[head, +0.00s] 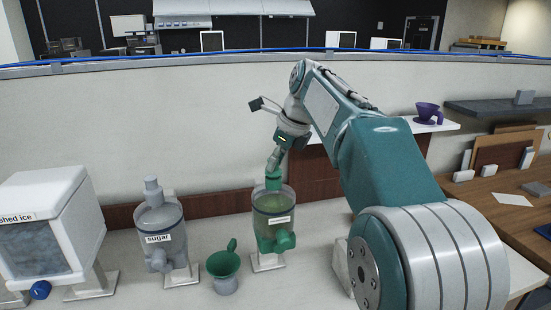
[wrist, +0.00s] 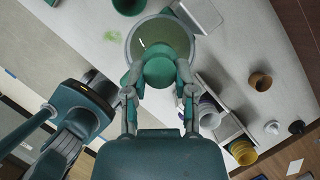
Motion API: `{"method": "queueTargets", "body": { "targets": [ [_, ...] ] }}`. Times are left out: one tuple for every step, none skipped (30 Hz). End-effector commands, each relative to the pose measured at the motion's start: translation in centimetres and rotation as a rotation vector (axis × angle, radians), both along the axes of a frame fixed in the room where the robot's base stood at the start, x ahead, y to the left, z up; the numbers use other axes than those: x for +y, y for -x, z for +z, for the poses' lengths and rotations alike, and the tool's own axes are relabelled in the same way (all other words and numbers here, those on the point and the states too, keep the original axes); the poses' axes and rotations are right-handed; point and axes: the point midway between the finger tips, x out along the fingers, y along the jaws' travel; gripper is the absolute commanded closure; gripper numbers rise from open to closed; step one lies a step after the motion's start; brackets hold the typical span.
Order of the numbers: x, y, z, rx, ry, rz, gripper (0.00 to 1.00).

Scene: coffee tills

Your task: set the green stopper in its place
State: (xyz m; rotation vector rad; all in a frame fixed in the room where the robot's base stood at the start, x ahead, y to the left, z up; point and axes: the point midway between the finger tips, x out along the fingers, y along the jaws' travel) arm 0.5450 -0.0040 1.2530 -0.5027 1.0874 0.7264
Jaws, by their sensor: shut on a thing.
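My gripper (head: 274,164) points down over the green dispenser (head: 272,216), a clear-walled vessel with a green tap and a small label. It is shut on the green stopper (head: 273,182), which is upright at the dispenser's top. In the wrist view, the two fingers of my gripper (wrist: 158,80) close on either side of the round stopper (wrist: 158,66). The stopper covers the near part of the dispenser's round top (wrist: 163,28). The stopper's underside is hidden, so I cannot tell whether it is fully seated or just above the opening.
A grey sugar dispenser (head: 160,234) with its own stopper stands left, beyond a green scoop-like cup (head: 223,264). A shaved-ice box (head: 45,225) is at far left. A purple dripper (head: 428,113) sits on a shelf at right. Stacked cups (wrist: 210,112) stand beside the dispenser.

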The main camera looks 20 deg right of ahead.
Motion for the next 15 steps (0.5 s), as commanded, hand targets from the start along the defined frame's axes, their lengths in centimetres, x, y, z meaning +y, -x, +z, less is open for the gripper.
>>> {"method": "queueTargets", "body": {
  "targets": [
    [0.01, 0.02, -0.11, 0.0, 0.0, 0.0, 1.0],
    [0.0, 0.02, -0.18, 0.0, 0.0, 0.0, 1.0],
    [0.01, 0.03, -0.28, 0.0, 0.0, 0.0, 1.0],
    [0.01, 0.03, -0.35, 0.0, 0.0, 0.0, 1.0],
    [0.01, 0.02, -0.44, 0.0, 0.0, 0.0, 1.0],
    [0.0, 0.02, -0.55, 0.0, 0.0, 0.0, 1.0],
    [0.0, 0.02, -0.63, 0.0, 0.0, 0.0, 1.0],
    [0.01, 0.03, -0.71, 0.0, 0.0, 0.0, 1.0],
    [0.01, 0.02, -0.82, 0.0, 0.0, 0.001, 1.0],
    [0.01, 0.03, -0.89, 0.0, 0.0, 0.001, 1.0],
    [0.0, 0.03, -0.95, 0.0, 0.0, 0.001, 1.0],
    [0.0, 0.02, -1.02, 0.0, 0.0, 0.001, 1.0],
    [0.01, 0.02, -1.05, 0.0, 0.0, 0.001, 1.0],
    [0.0, 0.02, -1.06, 0.0, 0.0, 0.001, 1.0],
    [0.0, 0.02, -1.07, 0.0, 0.0, 0.001, 1.0]
  ]
}}
